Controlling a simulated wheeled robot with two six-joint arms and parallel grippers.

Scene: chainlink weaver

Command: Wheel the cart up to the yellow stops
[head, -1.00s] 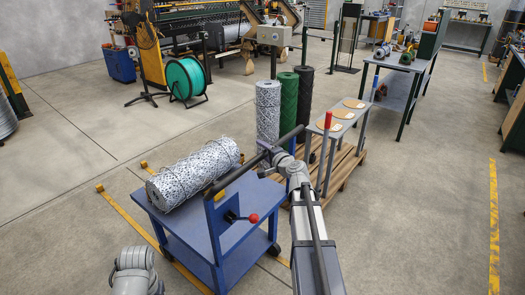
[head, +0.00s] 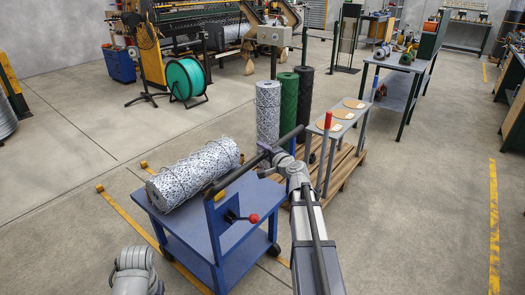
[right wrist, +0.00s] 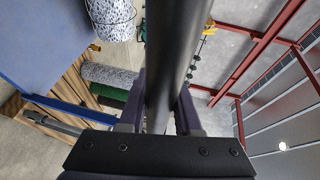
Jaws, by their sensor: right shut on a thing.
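The blue cart (head: 182,222) stands at the lower left of the head view, with a roll of wire mesh (head: 195,172) lying on its top. A dark handle bar (head: 237,174) runs along its near right side, and a lever with a red knob (head: 253,218) is below it. My right gripper (head: 275,155) is shut on the handle bar, which also shows between the fingers in the right wrist view (right wrist: 172,60). Two small yellow stops (head: 100,188) (head: 144,164) are on the floor beyond the cart's left end. My left gripper is out of view.
A green cable reel (head: 186,78) stands farther back. The floor left of the stops is clear.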

